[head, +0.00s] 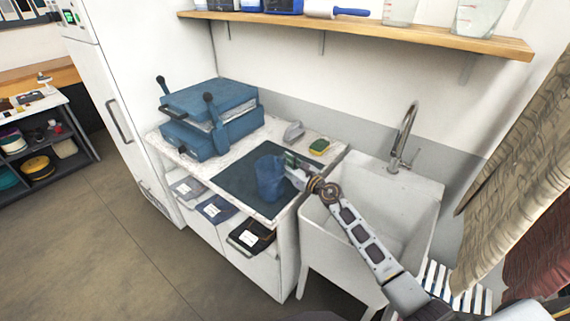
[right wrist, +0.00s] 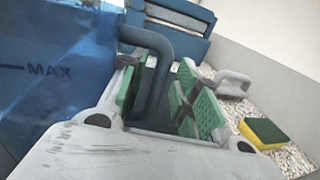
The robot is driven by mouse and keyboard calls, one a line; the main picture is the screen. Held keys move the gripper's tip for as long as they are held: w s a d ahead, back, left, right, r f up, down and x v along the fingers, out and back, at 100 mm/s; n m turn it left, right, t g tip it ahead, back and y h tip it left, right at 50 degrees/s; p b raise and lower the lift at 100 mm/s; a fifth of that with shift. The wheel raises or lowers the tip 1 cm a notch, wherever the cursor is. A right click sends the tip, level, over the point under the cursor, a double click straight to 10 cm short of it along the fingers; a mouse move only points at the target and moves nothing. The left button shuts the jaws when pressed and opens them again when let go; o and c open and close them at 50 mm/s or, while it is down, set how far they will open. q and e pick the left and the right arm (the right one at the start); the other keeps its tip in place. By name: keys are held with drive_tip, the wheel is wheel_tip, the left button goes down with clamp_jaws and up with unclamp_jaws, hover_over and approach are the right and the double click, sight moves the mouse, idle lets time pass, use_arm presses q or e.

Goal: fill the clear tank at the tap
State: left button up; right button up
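The clear tank (head: 270,179) is a blue see-through vessel standing upright on the dark mat (head: 232,183) on the counter. In the right wrist view the tank (right wrist: 48,90) shows a MAX mark and a dark blue handle (right wrist: 158,62). My right gripper (head: 292,168) is at the tank's right side. Its green-padded fingers (right wrist: 165,100) stand apart on either side of the handle, with a gap visible beside the right pad. The tap (head: 405,138) is a curved metal spout over the white sink (head: 375,222), right of the counter. My left gripper is out of view.
A blue press (head: 210,117) with black-knobbed levers stands at the counter's back left. A yellow and green sponge (head: 319,146) and a grey object (head: 293,131) lie behind the tank. A wooden shelf (head: 350,32) runs above. Hanging cloth (head: 520,150) borders the sink at right.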

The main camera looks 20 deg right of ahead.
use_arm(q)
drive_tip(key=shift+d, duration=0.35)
use_arm(e)
drive_tip(key=shift+a, duration=0.1)
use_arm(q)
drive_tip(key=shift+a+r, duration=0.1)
use_arm(e)
drive_tip(key=shift+s, duration=0.1)
drive_tip(key=shift+v, duration=3.25)
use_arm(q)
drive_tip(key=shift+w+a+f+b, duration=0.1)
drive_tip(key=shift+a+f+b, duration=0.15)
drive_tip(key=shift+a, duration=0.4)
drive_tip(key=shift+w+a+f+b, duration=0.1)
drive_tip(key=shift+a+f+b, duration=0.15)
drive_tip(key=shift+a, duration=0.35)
use_arm(e)
drive_tip(key=shift+v, duration=2.7)
